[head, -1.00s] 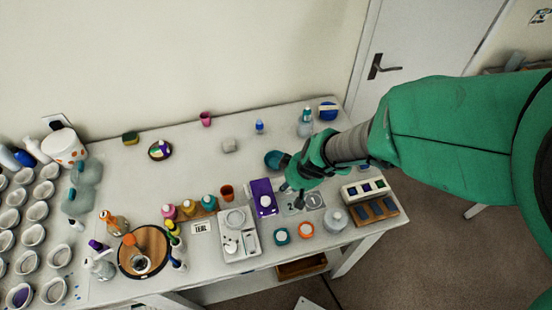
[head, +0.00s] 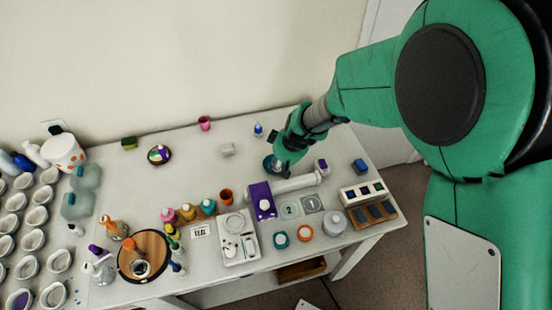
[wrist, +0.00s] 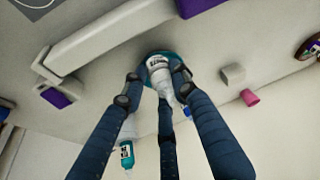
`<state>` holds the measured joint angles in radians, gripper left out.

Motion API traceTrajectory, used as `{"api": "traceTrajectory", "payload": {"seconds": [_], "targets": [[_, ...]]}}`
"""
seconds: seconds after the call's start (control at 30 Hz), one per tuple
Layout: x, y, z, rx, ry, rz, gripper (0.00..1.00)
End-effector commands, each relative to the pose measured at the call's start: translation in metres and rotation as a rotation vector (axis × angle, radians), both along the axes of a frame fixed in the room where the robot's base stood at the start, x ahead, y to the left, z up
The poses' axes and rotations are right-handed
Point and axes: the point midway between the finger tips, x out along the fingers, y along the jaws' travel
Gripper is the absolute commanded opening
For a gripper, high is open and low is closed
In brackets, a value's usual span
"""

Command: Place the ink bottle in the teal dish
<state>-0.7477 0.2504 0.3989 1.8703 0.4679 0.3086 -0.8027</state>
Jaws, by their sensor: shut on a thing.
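A whitish bottle with a dark-printed label (wrist: 160,72), apparently the ink bottle, is between the dark fingers of my gripper (wrist: 158,82) in the wrist view. My gripper is shut on it. The teal dish (wrist: 152,54) shows as a rim just behind the bottle's far end; I cannot tell whether the bottle touches it. In the head view my gripper (head: 284,166) is at the teal dish (head: 268,161) and hides part of it. The bottle is mostly hidden there.
A long pale roll (head: 297,184) and a purple box (head: 262,200) lie in front of the dish. A small blue-capped bottle (head: 258,130) and a grey block (head: 228,150) stand behind and left. A white scale (head: 238,240) is at the front. The back middle is fairly clear.

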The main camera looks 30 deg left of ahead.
Motion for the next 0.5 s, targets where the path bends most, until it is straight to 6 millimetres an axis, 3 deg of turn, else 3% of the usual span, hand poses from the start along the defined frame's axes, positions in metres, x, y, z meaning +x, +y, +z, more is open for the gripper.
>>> {"api": "traceTrajectory", "payload": {"seconds": [0.23,0.5], "targets": [[0.023,0.023,-0.003,0.0,0.001,0.0,0.03],[0.031,0.031,-0.004,0.0,0.0,0.0,0.03]]}}
